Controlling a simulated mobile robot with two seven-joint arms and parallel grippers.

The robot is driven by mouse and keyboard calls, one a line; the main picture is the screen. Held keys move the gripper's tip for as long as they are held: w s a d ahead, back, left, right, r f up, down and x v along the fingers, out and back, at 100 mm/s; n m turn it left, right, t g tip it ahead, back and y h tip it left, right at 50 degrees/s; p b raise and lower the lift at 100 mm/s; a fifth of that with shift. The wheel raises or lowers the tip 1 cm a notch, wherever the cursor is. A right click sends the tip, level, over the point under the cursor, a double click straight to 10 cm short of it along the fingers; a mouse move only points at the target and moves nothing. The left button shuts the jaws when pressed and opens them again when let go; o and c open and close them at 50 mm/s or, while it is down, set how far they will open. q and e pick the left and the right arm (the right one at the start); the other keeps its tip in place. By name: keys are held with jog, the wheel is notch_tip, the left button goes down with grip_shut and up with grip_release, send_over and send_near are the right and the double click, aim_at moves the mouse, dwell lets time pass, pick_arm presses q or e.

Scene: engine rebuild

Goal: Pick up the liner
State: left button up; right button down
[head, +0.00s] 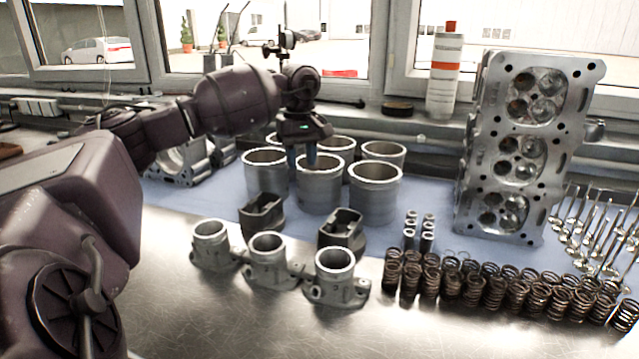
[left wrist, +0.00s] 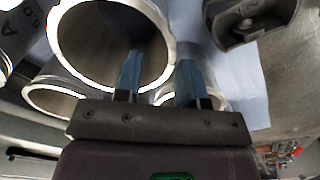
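Several grey metal cylinder liners stand upright on the blue mat in the head view. The front middle liner (head: 320,192) is below my left gripper (head: 302,160), with a front-left liner (head: 264,180) and a front-right liner (head: 375,197) beside it. The left gripper points down and is open, with blue fingers apart. In the left wrist view the gripper (left wrist: 160,80) has one finger over a large liner's round opening (left wrist: 95,40) and the other outside its rim. The wall appears to lie between them; I cannot tell whether they touch it. My right gripper is not in view.
More liners (head: 383,152) stand close behind. Dark pistons (head: 262,216) and grey flanged cylinders (head: 334,275) stand in front. Valve springs (head: 480,285) and a tall cylinder head (head: 520,150) are at right. Bare metal bench (head: 180,310) lies front left.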

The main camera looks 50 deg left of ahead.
pick_arm(q)
send_over(300, 208)
jog(key=shift+w+a+f, duration=0.15)
jog(key=shift+a+f, duration=0.05)
jog(key=shift+f, duration=1.15)
jog(key=shift+w+a+f, duration=0.15)
jog(key=shift+f, duration=1.15)
grip_shut()
jog(key=shift+r, duration=0.1)
